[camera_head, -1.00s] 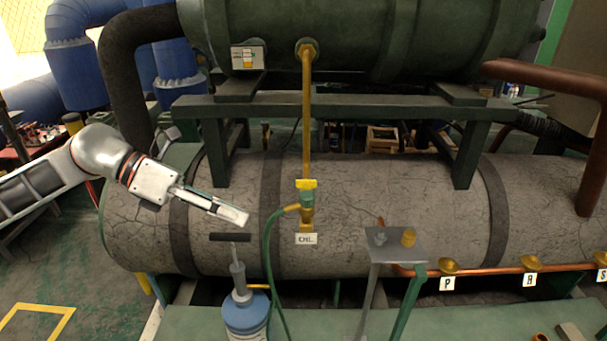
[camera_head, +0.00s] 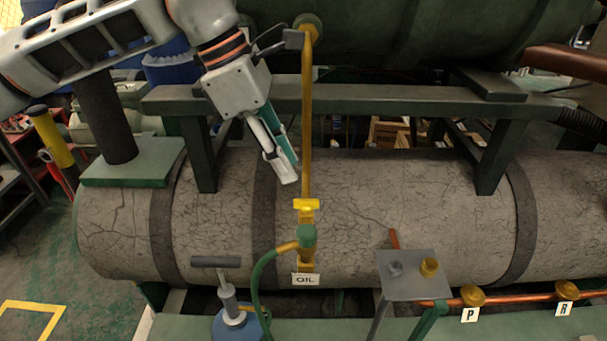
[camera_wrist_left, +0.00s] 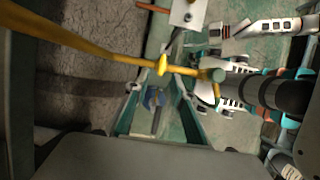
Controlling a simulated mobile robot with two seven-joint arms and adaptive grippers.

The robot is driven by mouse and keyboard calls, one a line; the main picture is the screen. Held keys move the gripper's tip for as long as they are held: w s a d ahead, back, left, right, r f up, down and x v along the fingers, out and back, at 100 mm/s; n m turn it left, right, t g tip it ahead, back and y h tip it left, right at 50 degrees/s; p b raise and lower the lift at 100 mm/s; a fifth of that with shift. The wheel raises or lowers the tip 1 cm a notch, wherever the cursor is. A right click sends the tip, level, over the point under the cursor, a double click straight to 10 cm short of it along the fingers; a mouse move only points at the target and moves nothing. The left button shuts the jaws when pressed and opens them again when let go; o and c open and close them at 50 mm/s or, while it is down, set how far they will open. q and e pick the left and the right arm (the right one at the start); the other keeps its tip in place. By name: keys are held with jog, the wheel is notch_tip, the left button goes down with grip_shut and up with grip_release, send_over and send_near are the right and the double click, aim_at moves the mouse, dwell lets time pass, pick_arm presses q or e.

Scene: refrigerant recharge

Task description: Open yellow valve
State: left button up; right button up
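The yellow valve (camera_head: 306,204) has a small flat handle on the vertical yellow pipe, above the "OIL" label. A green fitting with a green hose sits just below the handle. My left gripper (camera_head: 287,171) points down beside the pipe, a little left of and above the handle, and apart from it. In the left wrist view the yellow handle (camera_wrist_left: 162,65) shows on the pipe beyond the gripper body. A white arm part at the upper right there may be my right arm; its gripper is unclear.
The blue hand pump (camera_head: 238,322) with a T-handle stands below left. A grey stand (camera_head: 412,283) with a yellow cap is to the right. The grey cracked tank (camera_head: 400,200) lies behind. A green frame beam (camera_head: 400,103) crosses behind the pipe, near my left arm.

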aim_at(306, 200)
pick_arm(q)
jog(key=x, duration=0.4)
jog(key=shift+s+d, duration=0.1)
jog(key=shift+s, duration=0.3)
jog(key=shift+x, duration=1.2)
jog(key=shift+w+d+f, duration=0.1)
jog(key=shift+d+f, duration=0.05)
jog(key=shift+f, duration=0.45)
pick_arm(e)
jog(key=shift+s+f, duration=0.35)
jog(key=shift+s, duration=0.3)
pick_arm(q)
grip_shut()
pick_arm(e)
jog(key=shift+f, duration=0.1)
